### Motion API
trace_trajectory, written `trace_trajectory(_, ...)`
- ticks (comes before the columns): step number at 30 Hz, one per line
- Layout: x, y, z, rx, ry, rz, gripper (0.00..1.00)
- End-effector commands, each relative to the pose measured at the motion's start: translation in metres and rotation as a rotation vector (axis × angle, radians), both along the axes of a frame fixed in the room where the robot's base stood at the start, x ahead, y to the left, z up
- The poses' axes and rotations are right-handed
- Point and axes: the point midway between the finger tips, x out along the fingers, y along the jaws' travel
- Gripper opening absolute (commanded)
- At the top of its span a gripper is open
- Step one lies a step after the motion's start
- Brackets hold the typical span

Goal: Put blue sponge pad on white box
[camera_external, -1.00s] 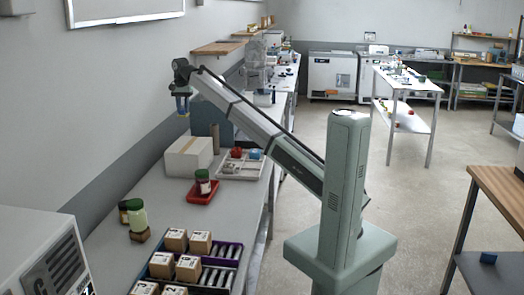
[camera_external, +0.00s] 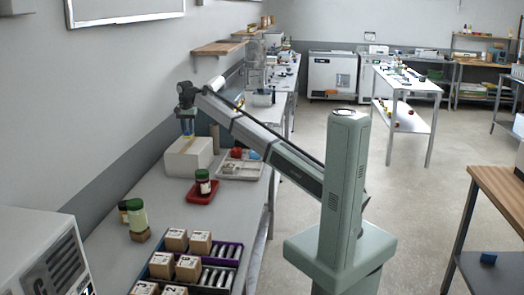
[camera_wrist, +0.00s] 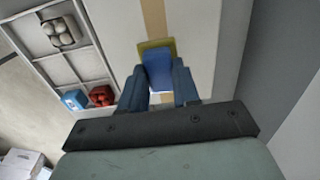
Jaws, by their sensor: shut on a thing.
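The white box (camera_external: 190,160) stands on the long grey table against the wall. In the wrist view its pale top (camera_wrist: 205,35) has a tan tape strip and lies below my fingers. My gripper (camera_external: 187,133) points down over the box top. It is shut on the blue sponge pad (camera_wrist: 158,72), which shows between the two fingers with a yellow-green part at its far end. The pad's lower end is close to the box top; I cannot tell whether it touches.
A compartment tray (camera_external: 240,170) with a red and a blue item stands right of the box. A red tray (camera_external: 201,197) holding a dark jar is in front. A green-capped jar (camera_external: 137,215) and a purple-edged bin (camera_external: 215,275) with small cartons stand nearer.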

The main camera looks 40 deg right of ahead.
Motion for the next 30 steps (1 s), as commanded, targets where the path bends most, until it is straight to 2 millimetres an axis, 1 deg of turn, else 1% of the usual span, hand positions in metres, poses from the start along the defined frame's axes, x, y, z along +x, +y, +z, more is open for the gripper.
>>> trace_trajectory(5,-0.001,0.000,-0.014,0.000,0.001,0.000,0.01)
trace_trajectory(9,-0.001,0.000,-0.032,-0.001,0.001,0.000,0.01)
trace_trajectory(11,-0.001,0.000,-0.037,-0.001,0.001,0.000,0.01)
trace_trajectory(23,0.000,0.000,-0.040,0.000,0.000,0.000,0.01)
trace_trajectory(24,0.000,0.000,-0.040,0.000,0.000,0.000,0.33)
trace_trajectory(30,0.000,0.000,-0.040,0.000,0.000,0.000,0.52)
